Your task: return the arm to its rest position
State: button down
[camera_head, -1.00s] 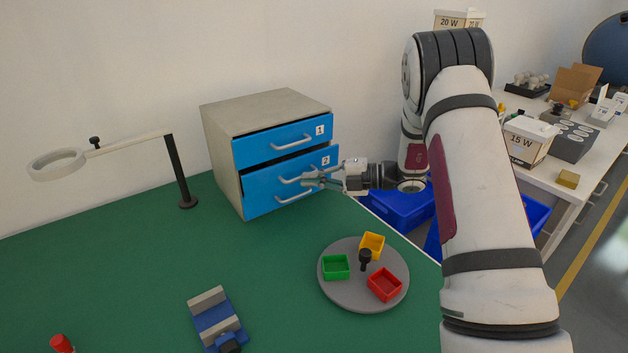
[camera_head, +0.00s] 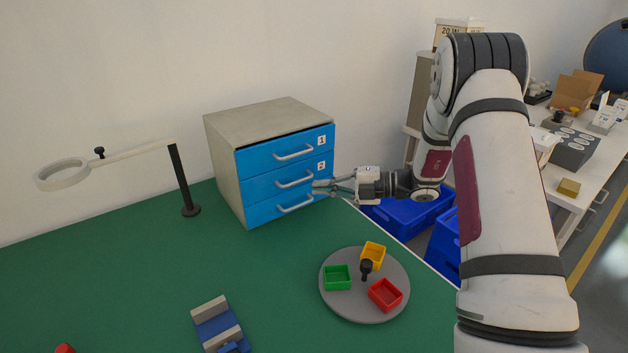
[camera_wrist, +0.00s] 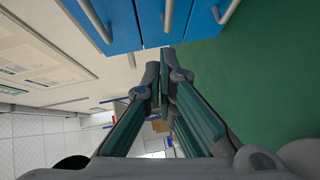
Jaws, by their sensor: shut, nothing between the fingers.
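My gripper (camera_head: 318,188) is shut and empty, in front of the right side of the drawer cabinet (camera_head: 226,165). The fingertips are close to the middle drawer front, marked 2 (camera_head: 262,187); I cannot tell whether they touch. In the wrist view my gripper (camera_wrist: 164,75) has its fingertips together, just below the blue drawer fronts (camera_wrist: 155,22). The top drawer, marked 1 (camera_head: 262,156), the middle drawer and the bottom drawer (camera_head: 265,212) look level with each other and closed. My arm reaches in from the right, bent at the elbow.
A grey turntable (camera_head: 340,305) with green, yellow and red trays stands front right on the green table (camera_head: 120,270). A ring lamp (camera_head: 62,175) stands left, a blue fixture (camera_head: 212,325) in front. Blue bins (camera_head: 410,215) and a white bench (camera_head: 570,190) lie beyond the right edge.

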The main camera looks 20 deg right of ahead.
jog(key=f+v, duration=0.1)
jog(key=v, duration=0.7)
jog(key=s+a+r+n+g+h+p, duration=0.1)
jog(key=s+a+r+n+g+h, duration=0.25)
jog(key=s+a+r+n, duration=0.5)
jog(key=s+a+r+n+g+h+p, duration=0.15)
jog(key=s+a+r+n+g, duration=0.35)
jog(key=s+n, duration=0.65)
jog(key=s+d+r+n+t+h, duration=0.2)
jog(key=s+n+h, duration=0.2)
jog(key=s+n, duration=0.3)
jog(key=s+d+r+n+t+h+p, duration=0.1)
jog(key=s+d+r+n+t+h, duration=0.2)
jog(key=n, duration=1.3)
jog(key=shift+s+h, duration=1.3)
jog(key=shift+s, duration=1.5)
